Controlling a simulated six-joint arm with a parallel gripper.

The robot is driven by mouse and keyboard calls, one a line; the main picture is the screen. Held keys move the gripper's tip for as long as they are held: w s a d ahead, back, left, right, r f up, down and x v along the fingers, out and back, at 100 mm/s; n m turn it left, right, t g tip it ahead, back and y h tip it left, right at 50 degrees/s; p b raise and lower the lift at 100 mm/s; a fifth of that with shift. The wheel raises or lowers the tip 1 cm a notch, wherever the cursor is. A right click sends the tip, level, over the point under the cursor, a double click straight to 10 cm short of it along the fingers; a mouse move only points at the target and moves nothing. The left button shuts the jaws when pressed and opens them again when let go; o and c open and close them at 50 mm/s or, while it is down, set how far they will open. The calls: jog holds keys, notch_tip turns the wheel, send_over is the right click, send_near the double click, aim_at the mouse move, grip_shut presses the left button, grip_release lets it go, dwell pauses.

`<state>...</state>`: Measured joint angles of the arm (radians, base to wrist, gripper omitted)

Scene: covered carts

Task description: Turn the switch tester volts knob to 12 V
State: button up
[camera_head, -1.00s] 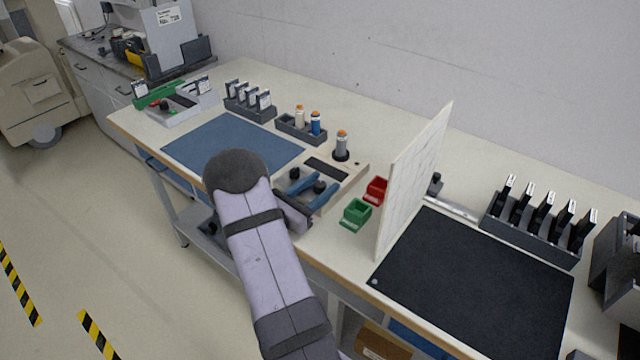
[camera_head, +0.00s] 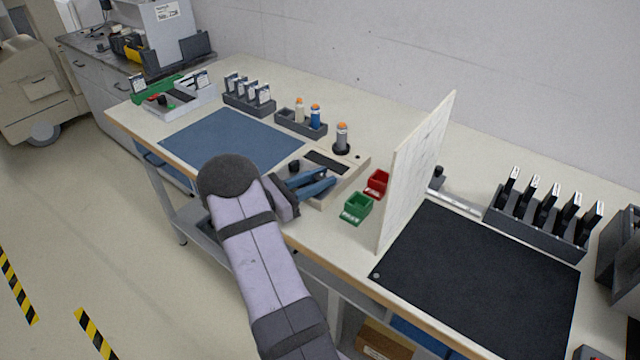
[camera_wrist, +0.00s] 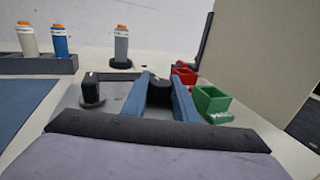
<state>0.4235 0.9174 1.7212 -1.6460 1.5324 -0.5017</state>
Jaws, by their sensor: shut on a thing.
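The switch tester (camera_head: 345,178) is a pale, low box at the bench's front edge, with a dark strip on top. It has two black knobs. The left knob (camera_head: 294,166) stands free and shows a pale mark on top in the wrist view (camera_wrist: 92,90). My gripper (camera_head: 324,182) reaches over the tester with its blue fingers. In the wrist view my gripper (camera_wrist: 162,82) is shut on the right knob (camera_wrist: 159,93), which sits between the fingers. This knob is mostly hidden in the head view. I cannot read its setting or any label.
A grey bottle with an orange cap (camera_head: 342,137) stands behind the tester. A red bin (camera_head: 377,183) and a green bin (camera_head: 357,208) sit close at the right, before an upright pale panel (camera_head: 415,170). A blue mat (camera_head: 230,140) lies clear at the left.

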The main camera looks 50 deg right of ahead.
jog(key=shift+m+g+y+b, duration=0.4)
jog(key=shift+m+g, duration=0.3)
jog(key=shift+g, duration=0.3)
jog(key=o, duration=1.1)
jog(key=shift+c, duration=0.2)
jog(key=shift+w+a, duration=0.3)
jog(key=shift+a, duration=0.25)
jog(key=shift+b+v, duration=0.95)
jog(key=shift+v, duration=2.1)
